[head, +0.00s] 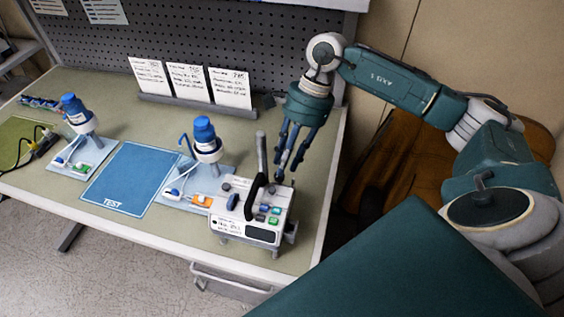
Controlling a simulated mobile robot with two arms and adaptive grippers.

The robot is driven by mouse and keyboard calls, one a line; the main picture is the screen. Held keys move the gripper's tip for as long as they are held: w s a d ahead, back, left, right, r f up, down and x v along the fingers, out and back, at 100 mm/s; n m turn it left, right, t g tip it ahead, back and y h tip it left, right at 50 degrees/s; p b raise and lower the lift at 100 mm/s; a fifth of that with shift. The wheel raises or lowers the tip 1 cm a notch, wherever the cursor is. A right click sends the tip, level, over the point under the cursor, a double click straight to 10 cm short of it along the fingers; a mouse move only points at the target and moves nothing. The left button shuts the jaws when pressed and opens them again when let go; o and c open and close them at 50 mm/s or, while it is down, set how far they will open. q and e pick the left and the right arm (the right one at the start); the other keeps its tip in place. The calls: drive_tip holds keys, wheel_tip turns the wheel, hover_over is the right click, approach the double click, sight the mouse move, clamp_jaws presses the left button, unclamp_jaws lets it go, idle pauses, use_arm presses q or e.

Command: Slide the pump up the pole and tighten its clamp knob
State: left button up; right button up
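The pump (247,233) is a pale box with a black carry handle, coloured buttons and a dark display, at the right front of the bench. A short grey pole (261,152) stands upright behind it. My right gripper (287,178) points down just right of the pole, at the pump's back right. Its fingertips are close to the pump's rear; I cannot tell whether they touch anything or how far apart they are. I cannot make out the clamp knob near the fingers. My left gripper is out of view.
A blue TEST mat (131,180) lies mid-bench. Blue-topped devices stand on pale trays on either side, one (206,140) close left of the pump. Printed cards (188,82) stand along the pegboard (225,40). The bench's right edge is near the pump.

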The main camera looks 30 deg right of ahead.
drive_tip(key=shift+x, duration=0.95)
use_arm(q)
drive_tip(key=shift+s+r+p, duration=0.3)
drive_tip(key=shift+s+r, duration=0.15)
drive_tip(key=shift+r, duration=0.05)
use_arm(e)
drive_tip(key=shift+a+f, duration=0.15)
drive_tip(key=shift+f, duration=0.2)
clamp_jaws()
drive_tip(key=shift+f+m+b, duration=0.25)
drive_tip(key=shift+m+b, duration=0.05)
drive_tip(key=shift+b, duration=0.45)
drive_tip(key=shift+m+t+b, duration=0.3)
drive_tip(key=shift+m, duration=0.1)
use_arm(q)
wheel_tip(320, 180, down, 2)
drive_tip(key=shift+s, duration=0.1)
use_arm(e)
drive_tip(key=shift+s+r, duration=0.1)
drive_tip(key=shift+r, duration=0.2)
